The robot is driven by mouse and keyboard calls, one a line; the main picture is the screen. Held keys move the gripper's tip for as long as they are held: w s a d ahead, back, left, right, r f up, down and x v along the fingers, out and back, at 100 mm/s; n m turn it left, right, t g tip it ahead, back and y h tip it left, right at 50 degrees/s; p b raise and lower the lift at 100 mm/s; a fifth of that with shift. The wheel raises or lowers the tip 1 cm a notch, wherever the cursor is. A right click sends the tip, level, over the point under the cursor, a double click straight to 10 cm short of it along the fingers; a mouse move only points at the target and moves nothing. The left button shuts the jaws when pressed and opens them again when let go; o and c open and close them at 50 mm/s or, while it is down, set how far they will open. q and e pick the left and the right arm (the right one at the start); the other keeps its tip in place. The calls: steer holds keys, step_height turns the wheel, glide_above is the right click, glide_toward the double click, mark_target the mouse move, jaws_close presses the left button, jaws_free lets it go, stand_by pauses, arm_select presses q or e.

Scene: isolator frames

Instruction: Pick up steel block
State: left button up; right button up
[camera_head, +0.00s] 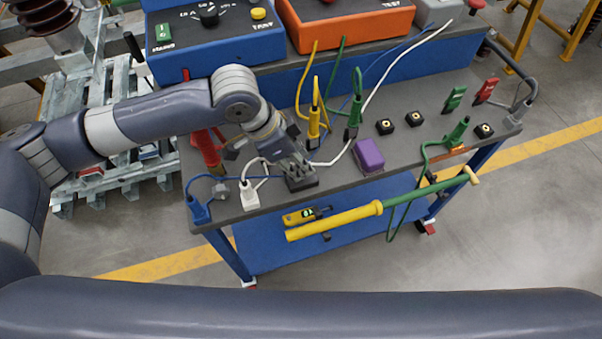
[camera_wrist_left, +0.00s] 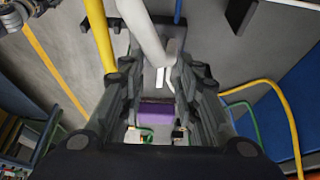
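A dark grey block-like shape (camera_head: 301,183) sits near the front edge of the trolley top in the head view, right at my left fingertips. I cannot tell for sure whether it is the steel block or partly my fingers. My left gripper (camera_head: 292,170) points down at it. In the left wrist view the fingers of my left gripper (camera_wrist_left: 157,88) stand apart, with a purple block (camera_wrist_left: 155,111) showing in the gap beyond them. No steel block can be made out there. My right gripper is not in view.
The purple block (camera_head: 368,155) lies right of my left gripper on the trolley top (camera_head: 415,143). A white plug (camera_head: 250,197) and a blue plug (camera_head: 199,211) stand left of it. Cables loop close by. A yellow-green rod (camera_head: 345,219) hangs along the front.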

arm_select(q)
steer(key=shift+x, duration=1.35)
jaws_close()
steer(key=shift+w+r, duration=0.1)
steer(key=shift+r, duration=0.1)
